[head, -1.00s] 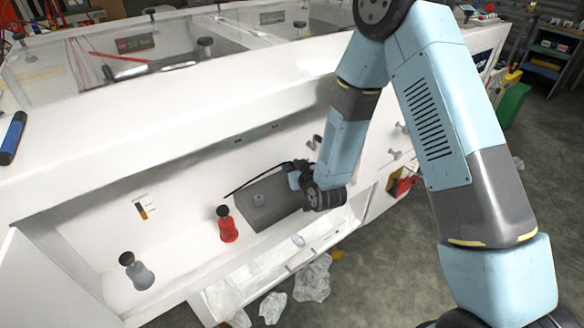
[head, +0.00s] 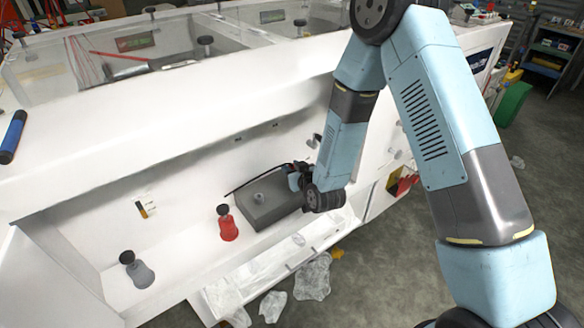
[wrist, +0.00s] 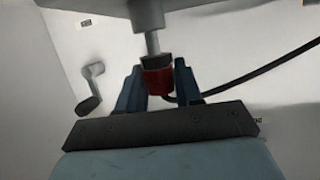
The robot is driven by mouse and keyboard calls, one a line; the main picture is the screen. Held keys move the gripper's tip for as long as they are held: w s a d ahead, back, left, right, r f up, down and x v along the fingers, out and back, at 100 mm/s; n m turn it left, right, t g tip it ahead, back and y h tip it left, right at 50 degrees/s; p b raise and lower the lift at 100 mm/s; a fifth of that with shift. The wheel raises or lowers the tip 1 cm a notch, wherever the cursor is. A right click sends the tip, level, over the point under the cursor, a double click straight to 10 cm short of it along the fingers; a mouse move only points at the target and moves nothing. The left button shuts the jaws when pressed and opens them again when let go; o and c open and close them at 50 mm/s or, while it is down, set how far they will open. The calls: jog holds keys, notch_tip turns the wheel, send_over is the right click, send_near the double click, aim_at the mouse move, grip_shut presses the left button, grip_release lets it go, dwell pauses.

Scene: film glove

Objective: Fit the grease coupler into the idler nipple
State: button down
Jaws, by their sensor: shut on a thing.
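My gripper (wrist: 160,88) is shut on the grease coupler (wrist: 157,80), a small red cylinder with a black top, between two blue fingers. A black hose runs right from it. A grey stem (wrist: 152,42), seemingly the idler nipple, points down from a grey part at the top of the wrist view. Its lower end lines up with the coupler's black top and appears to meet it; I cannot tell whether they are engaged. In the head view my gripper (head: 297,177) is beside the grey block (head: 272,203), small and dark, with the coupler hard to make out.
A red knobbed bottle-like thing (head: 227,223) and a grey one (head: 138,270) stand left of the block inside the white enclosure. A grey crank handle (wrist: 91,88) is on the wall at left in the wrist view. The enclosure's white front rim (head: 180,115) lies above the workspace.

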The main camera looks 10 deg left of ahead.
jog(key=shift+f, duration=0.75)
jog(key=c, duration=0.7)
grip_release()
jog(key=shift+o, duration=0.2)
jog(key=shift+d, duration=0.1)
